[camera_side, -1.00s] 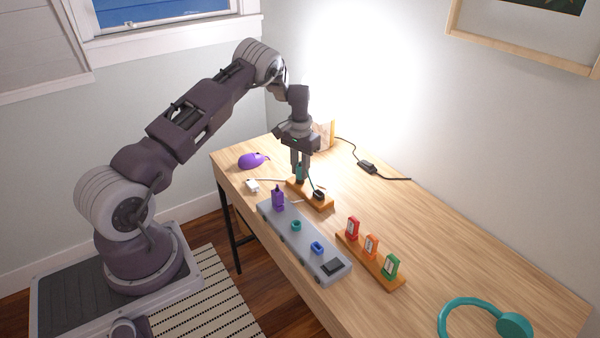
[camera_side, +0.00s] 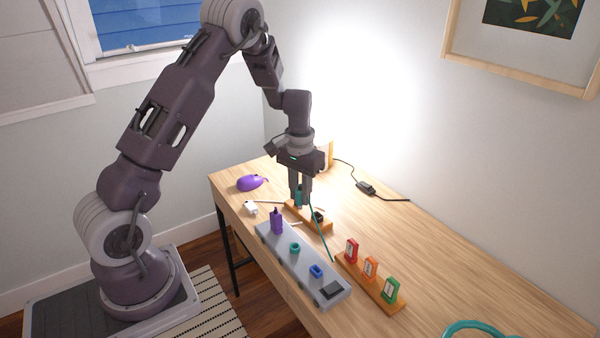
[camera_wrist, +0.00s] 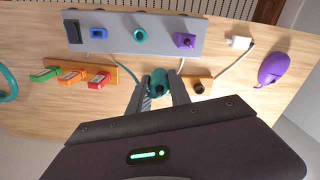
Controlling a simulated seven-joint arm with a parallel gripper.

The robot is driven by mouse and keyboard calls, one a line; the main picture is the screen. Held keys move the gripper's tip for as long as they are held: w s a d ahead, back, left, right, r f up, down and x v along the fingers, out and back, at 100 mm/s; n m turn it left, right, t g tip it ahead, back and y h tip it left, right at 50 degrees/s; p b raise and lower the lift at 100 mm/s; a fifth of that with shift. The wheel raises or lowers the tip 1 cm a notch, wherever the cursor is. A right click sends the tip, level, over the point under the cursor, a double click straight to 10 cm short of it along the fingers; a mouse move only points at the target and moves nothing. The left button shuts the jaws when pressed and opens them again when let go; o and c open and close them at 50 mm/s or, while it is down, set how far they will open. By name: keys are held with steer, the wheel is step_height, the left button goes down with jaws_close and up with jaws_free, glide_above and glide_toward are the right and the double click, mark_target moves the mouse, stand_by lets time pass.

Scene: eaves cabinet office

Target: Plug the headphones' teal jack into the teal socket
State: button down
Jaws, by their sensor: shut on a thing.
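My gripper (camera_side: 299,200) is shut on the teal jack (camera_wrist: 160,83), upright between its fingers. It is above or at the far end of a small wooden rack (camera_side: 326,226); I cannot tell how much clearance lies below the jack. A teal cable (camera_side: 320,235) runs from the jack down to the right. The ring-shaped teal socket (camera_side: 295,248) is empty, in the middle of the grey strip (camera_side: 270,240); in the wrist view it (camera_wrist: 140,35) is ahead and slightly left of the jack. The teal headphones (camera_side: 482,326) are partly cut off at the bottom right.
A purple plug (camera_side: 277,221) stands in the strip beside the teal socket; a blue socket (camera_side: 316,270) is on the other side. A black plug (camera_side: 318,215) sits in the small rack. Red, orange and green pieces (camera_side: 371,267) stand in another rack. A purple mouse (camera_side: 252,183) lies behind.

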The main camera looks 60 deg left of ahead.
steer(key=s+d, duration=0.4)
steer(key=shift+s+d, duration=0.4)
steer(key=shift+f, duration=2.9)
steer(key=shift+f, duration=1.3)
steer(key=c, duration=1.1)
jaws_free()
